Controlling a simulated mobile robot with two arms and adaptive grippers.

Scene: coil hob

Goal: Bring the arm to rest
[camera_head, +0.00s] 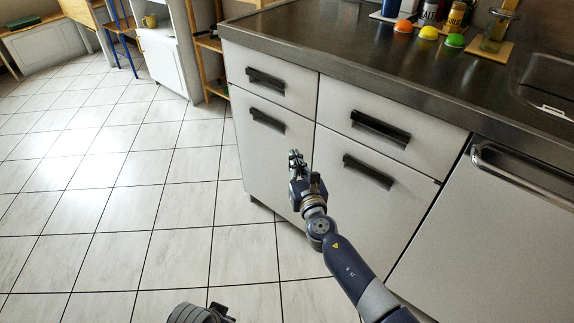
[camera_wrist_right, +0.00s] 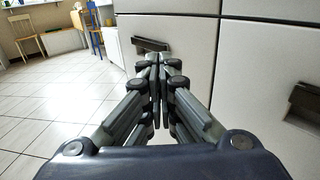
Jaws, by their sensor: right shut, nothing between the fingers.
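My right gripper (camera_head: 296,158) is extended in front of the white cabinet, below the worktop. In the right wrist view its fingers (camera_wrist_right: 158,62) are together, with nothing between them. In that view the fingertips overlap the right end of a dark drawer handle (camera_wrist_right: 150,44); whether they touch it I cannot tell. Only a grey rounded part and a dark part of what looks like my left arm (camera_head: 198,313) show at the bottom edge of the head view. The left fingers cannot be made out.
The white cabinet (camera_head: 275,175) has dark handles standing out, such as the lower right one (camera_head: 368,171). Its worktop (camera_head: 330,50) holds coloured balls, jars and a glass jar (camera_head: 494,32). A metal bar handle (camera_head: 520,175) is at right. The tiled floor (camera_head: 110,200) at left is clear.

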